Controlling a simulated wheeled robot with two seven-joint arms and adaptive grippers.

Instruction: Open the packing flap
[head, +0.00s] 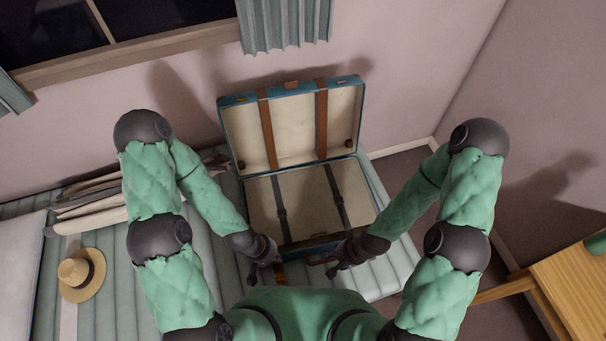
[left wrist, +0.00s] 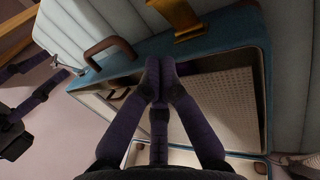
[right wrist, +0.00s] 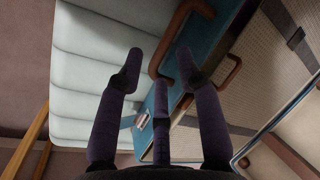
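An open blue suitcase (head: 222,105) lies on a padded bench, its lid raised toward the wall. The packing flap (head: 309,190) appears as a cream panel with two dark straps, lying flat in the base. Its textured surface also shows in the left wrist view (left wrist: 222,105) and the right wrist view (right wrist: 255,75). My left gripper (head: 264,274) is at the suitcase's front edge; in the left wrist view its fingertips (left wrist: 159,72) are together, with nothing visible between them. My right gripper (head: 333,268) is at the front right; its fingers (right wrist: 157,68) are apart near a brown handle (right wrist: 160,60).
The bench (head: 392,273) has a straw hat (head: 82,274) and folded clothes (head: 95,200) at left. The wall is close behind the lid. A wooden table (head: 575,285) stands at right. A brass latch (left wrist: 180,18) shows in the left wrist view.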

